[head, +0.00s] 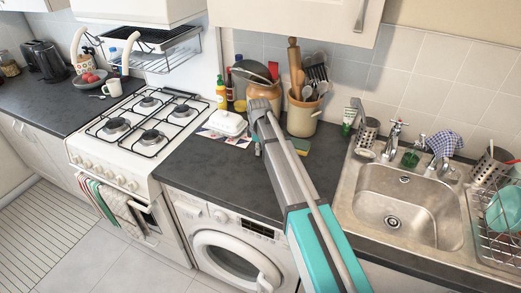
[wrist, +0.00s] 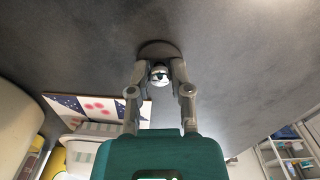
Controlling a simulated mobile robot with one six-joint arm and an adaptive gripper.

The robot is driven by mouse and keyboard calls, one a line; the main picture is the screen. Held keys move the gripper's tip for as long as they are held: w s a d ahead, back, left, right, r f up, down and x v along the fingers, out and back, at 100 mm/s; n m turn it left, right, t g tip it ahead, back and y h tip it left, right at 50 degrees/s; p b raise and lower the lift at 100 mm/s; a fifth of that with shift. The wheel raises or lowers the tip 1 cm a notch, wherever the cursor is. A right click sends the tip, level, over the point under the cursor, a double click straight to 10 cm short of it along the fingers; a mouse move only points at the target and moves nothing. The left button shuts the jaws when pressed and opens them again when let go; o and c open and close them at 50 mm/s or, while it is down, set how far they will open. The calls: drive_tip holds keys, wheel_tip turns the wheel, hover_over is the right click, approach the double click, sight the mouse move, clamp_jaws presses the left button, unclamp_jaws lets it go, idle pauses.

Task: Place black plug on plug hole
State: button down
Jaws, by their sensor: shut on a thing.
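My gripper (wrist: 159,68) is shut on the black plug (wrist: 158,49) in the wrist view. The plug is a dark round disc with a small shiny metal piece (wrist: 159,75) between the fingertips. It shows against the dark worktop; I cannot tell whether it touches it. In the head view my arm reaches over the worktop left of the sink, and the plug cannot be made out there. The plug hole (head: 392,222) is a round metal drain in the floor of the steel sink (head: 437,215), at the right, well away from my gripper.
A butter dish (head: 226,122) on a patterned mat and a utensil pot (head: 302,113) stand near my arm. The tap (head: 394,135) rises behind the basin; a dish rack (head: 497,225) stands right.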

drive_tip(key=shift+r+p, duration=1.4)
drive_tip(key=shift+r, duration=0.15)
drive_tip(key=s+d+r+p, duration=0.3)
drive_tip(key=s+r+p, duration=0.6)
drive_tip(key=s, duration=0.4)
drive_tip(key=shift+s+d+r, duration=0.25)
drive_tip(key=shift+d, duration=0.15)
drive_tip(key=shift+f, duration=0.1)
wheel_tip(320, 180, down, 3)
drive_tip(key=b, duration=0.2)
drive_tip(key=shift+w+b, duration=0.15)
drive_tip(key=shift+b, duration=0.2)
